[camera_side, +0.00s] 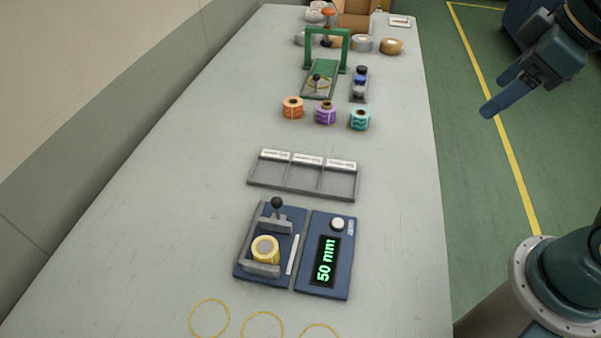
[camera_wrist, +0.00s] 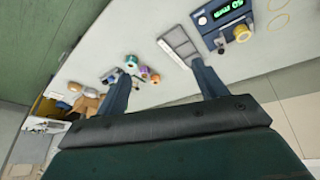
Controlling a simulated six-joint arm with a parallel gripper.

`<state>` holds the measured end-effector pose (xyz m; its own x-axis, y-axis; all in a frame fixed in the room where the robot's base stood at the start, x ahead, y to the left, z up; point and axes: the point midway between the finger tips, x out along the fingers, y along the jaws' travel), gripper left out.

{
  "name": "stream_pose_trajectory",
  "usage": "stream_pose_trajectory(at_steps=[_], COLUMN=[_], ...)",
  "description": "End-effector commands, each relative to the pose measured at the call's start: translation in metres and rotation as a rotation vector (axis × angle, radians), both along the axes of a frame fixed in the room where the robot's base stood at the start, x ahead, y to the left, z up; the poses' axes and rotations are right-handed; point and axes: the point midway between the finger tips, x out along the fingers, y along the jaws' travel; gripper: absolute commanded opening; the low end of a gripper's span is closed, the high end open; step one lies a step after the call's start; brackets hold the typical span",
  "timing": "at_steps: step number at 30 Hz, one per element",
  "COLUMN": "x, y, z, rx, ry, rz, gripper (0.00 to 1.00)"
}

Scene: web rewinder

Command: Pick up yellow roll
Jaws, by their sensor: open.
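The yellow roll (camera_side: 265,250) sits in the blue measuring fixture (camera_side: 242,268) at the front middle of the table in the side view, between a grey block and a clamp with a black knob. The roll also shows in the wrist view (camera_wrist: 242,33), at the upper right. My gripper (camera_side: 499,92) is open and empty, off to the right of the table and well away from the roll. In the wrist view its two fingers (camera_wrist: 160,85) are spread wide with nothing between them.
A display (camera_side: 325,262) reading "50 mm" stands beside the fixture. A grey three-slot tray (camera_side: 303,176) lies behind it. Orange (camera_side: 292,108), purple (camera_side: 326,113) and teal (camera_side: 360,118) rolls stand farther back, before a green frame (camera_side: 345,50). Yellow circles (camera_side: 209,319) mark the clear front.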

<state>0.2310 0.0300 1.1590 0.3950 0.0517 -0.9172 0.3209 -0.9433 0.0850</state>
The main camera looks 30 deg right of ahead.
Motion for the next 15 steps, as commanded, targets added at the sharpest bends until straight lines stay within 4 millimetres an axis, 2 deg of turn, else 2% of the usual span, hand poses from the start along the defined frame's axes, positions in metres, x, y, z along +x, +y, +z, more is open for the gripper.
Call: stream_pose_trajectory(at_steps=[1, 8, 15], x=[0.01, 0.05, 0.087], y=[0.008, 0.043, 0.089], z=[0.0, -0.001, -0.014], rx=[-0.016, -0.086, -0.156], ry=[0.017, 0.067, 0.112], rz=[0.058, 0.311, 0.579], gripper=[0.71, 0.71, 0.71])
